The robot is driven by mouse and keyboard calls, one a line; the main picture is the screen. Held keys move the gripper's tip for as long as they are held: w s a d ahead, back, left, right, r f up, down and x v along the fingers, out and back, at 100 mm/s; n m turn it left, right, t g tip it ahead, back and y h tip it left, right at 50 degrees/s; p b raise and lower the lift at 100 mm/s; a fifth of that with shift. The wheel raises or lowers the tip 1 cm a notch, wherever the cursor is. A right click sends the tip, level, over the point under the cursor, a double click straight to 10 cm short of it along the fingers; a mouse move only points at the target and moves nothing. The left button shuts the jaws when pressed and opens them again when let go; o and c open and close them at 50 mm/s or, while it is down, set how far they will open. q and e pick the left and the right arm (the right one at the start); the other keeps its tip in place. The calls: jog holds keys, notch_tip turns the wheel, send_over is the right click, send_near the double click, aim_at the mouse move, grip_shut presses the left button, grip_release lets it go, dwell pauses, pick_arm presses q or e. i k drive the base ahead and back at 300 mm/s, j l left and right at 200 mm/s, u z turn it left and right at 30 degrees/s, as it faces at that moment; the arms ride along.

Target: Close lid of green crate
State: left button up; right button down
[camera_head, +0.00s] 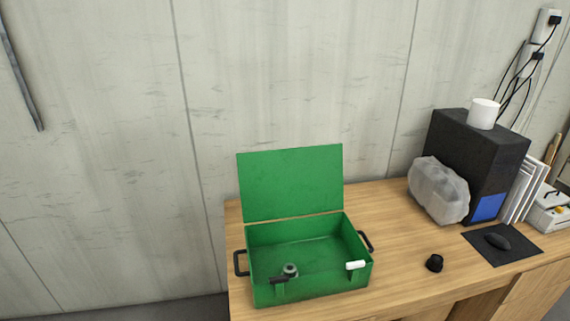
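The green crate (313,287) stands on the left end of the wooden table in the head view. Its green lid (291,184) is open and stands upright along the crate's back edge. Dark handles stick out at the crate's left and right sides. A small grey, round part (290,269) is in the crate, near the front wall. Neither of my grippers is in view.
On the wooden table (395,276), a small black knob-like object (434,263) lies right of the crate. Farther right are a grey-white wrapped lump (438,190), a black box (474,155) with a white cup (483,113), and a mouse (497,241) on a dark pad. A concrete wall stands behind.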

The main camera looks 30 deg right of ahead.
aim_at(283, 183)
jog(key=i+j+u, duration=0.45)
jog(key=i+j, duration=0.45)
jog(key=i, duration=0.25)
jog(key=i+j, duration=0.15)
jog(key=i, duration=0.3)
jog(key=i+j+z, duration=0.1)
jog(key=i, duration=0.35)
jog(key=i+z, duration=0.15)
jog(key=z, duration=0.25)
jog(key=i+z, duration=0.2)
jog(key=z, duration=0.15)
jog(key=i+j+z, duration=0.15)
jog(key=z, duration=0.25)
jog(key=i+j+z, duration=0.1)
jog(key=z, duration=0.3)
